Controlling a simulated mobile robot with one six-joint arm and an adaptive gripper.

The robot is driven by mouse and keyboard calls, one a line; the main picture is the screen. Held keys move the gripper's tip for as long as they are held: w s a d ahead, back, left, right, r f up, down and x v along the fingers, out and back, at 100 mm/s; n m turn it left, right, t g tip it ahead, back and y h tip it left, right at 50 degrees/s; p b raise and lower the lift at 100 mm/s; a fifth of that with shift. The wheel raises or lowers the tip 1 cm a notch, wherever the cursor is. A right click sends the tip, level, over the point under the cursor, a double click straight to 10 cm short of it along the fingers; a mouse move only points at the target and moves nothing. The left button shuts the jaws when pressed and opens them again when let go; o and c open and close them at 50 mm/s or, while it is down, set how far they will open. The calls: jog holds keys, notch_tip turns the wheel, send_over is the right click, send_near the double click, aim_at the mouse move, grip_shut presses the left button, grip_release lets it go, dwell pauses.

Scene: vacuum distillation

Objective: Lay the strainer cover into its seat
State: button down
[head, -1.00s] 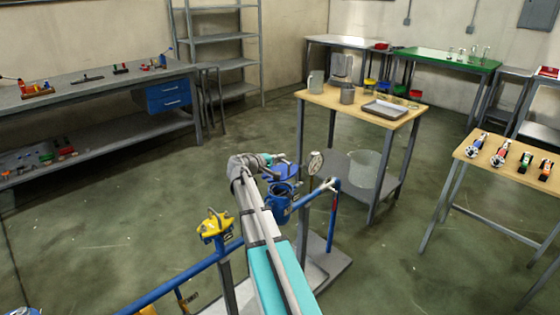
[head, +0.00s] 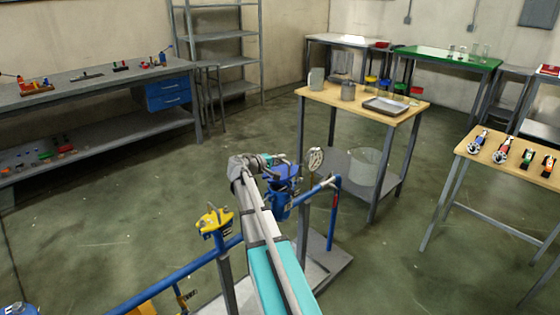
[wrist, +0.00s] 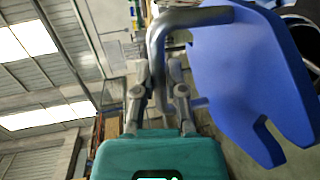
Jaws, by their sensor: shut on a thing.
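The strainer cover (head: 284,174) is a blue plate with a bent grey metal handle. In the wrist view the cover (wrist: 245,75) fills the right side, with a notch at its lower edge. My gripper (wrist: 160,85) is shut on the handle (wrist: 158,45); in the head view my gripper (head: 272,161) is at the left of the cover. The blue strainer body (head: 279,205) is on the pipe line just below the cover, which looks tilted. Its seat is mostly hidden in the head view. A dark round opening with a pale rim (wrist: 300,18) shows partly behind the cover in the wrist view.
A round gauge (head: 316,158) stands close at the right of the strainer. A yellow valve part (head: 215,221) sits on the blue pipe (head: 185,268) at the left. A wooden table (head: 365,108) with vessels and a tray is behind. Open floor lies around the stand.

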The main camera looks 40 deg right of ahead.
aim_at(280, 170)
jog(key=shift+f+b, duration=1.5)
jog(key=shift+f, duration=0.2)
jog(key=shift+f+b, duration=0.85)
dwell(1.2)
jog(key=c, duration=0.6)
grip_release()
jog(key=shift+c, duration=0.2)
